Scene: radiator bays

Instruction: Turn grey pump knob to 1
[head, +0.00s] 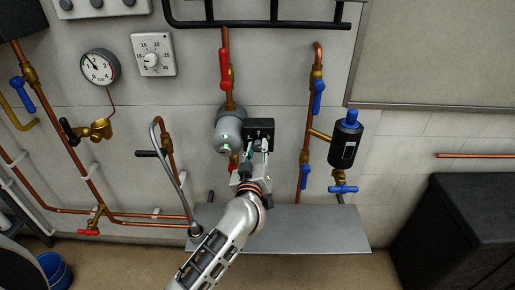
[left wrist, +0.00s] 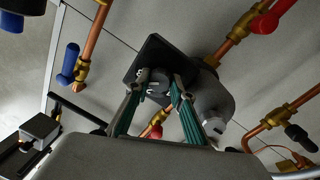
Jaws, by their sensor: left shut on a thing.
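The grey pump (head: 229,130) sits on a vertical copper pipe on the wall, with a black box (head: 260,128) on its front. In the left wrist view the black box (left wrist: 146,62) and the rounded pump body (left wrist: 212,100) also show. My left gripper (head: 255,158) reaches up to the box from below. In the left wrist view its two green-padded fingers (left wrist: 158,92) close on the small grey pump knob (left wrist: 157,77) on the box's face. The fingers cover much of the knob, and I cannot read its setting. My right gripper is not in view.
Red handles (head: 224,70) sit on the pump's pipe. To the right are blue valve handles (head: 318,98) and a black cylinder (head: 346,140). A gauge (head: 100,67) and a white dial plate (head: 153,55) are at left. A grey shelf (head: 310,226) runs below.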

